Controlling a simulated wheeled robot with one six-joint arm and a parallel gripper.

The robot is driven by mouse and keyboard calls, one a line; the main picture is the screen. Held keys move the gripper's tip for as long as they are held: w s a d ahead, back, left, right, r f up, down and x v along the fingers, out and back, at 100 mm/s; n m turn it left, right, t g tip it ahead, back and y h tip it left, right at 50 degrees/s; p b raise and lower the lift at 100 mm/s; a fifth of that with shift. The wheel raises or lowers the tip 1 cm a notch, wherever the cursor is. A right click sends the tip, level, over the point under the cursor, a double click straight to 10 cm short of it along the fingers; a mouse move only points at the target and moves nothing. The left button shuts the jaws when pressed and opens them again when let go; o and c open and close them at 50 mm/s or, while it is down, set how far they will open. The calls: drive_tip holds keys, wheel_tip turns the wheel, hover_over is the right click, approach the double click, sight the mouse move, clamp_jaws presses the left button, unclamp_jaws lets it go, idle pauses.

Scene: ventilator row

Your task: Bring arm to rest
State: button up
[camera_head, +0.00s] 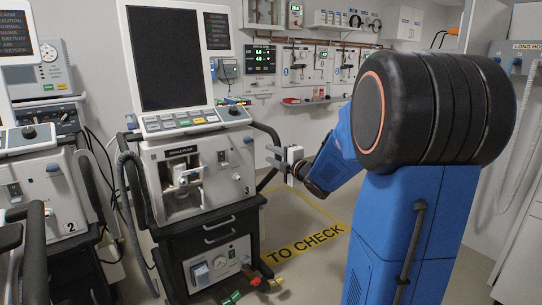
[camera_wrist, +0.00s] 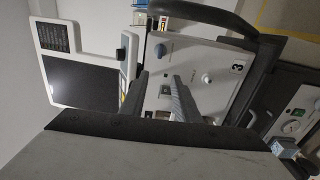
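My blue arm reaches in from the right in the head view. My gripper (camera_head: 271,156) is at its end, pointing left, just right of the ventilator marked 3 (camera_head: 228,153). Its two fingers are apart with nothing seen between them. The wrist view shows the gripper (camera_wrist: 160,80) from behind, fingers spread in front of the panel of ventilator 3 (camera_wrist: 208,68). From these views I cannot tell the exact gap to the panel; no contact shows. An open recess with a white fitting (camera_head: 186,176) is in the ventilator's front.
A black side rail (camera_head: 268,136) of ventilator 3 is close to my gripper. Ventilator 2 (camera_head: 50,193) stands at left. A yellow floor marking reading TO CHECK (camera_head: 307,241) lies behind my arm, with bare floor.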

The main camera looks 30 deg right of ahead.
idle(0.3)
drive_tip(key=s+a+f+m+g, duration=0.4)
drive_tip(key=s+a+m, duration=0.2)
drive_tip(key=s, duration=0.7)
drive_tip(key=s+a+f+m+g, duration=0.4)
drive_tip(key=s+a+f+m, duration=0.1)
drive_tip(key=s, duration=0.8)
drive_tip(key=s+a+f+m+g+h, duration=0.1)
drive_tip(key=s+a+f+m+g, duration=0.3)
drive_tip(key=s+a+m, duration=0.4)
drive_tip(key=s+a+g, duration=0.1)
drive_tip(key=s, duration=0.4)
drive_tip(key=shift+s+f, duration=0.2)
drive_tip(key=shift+s, duration=0.05)
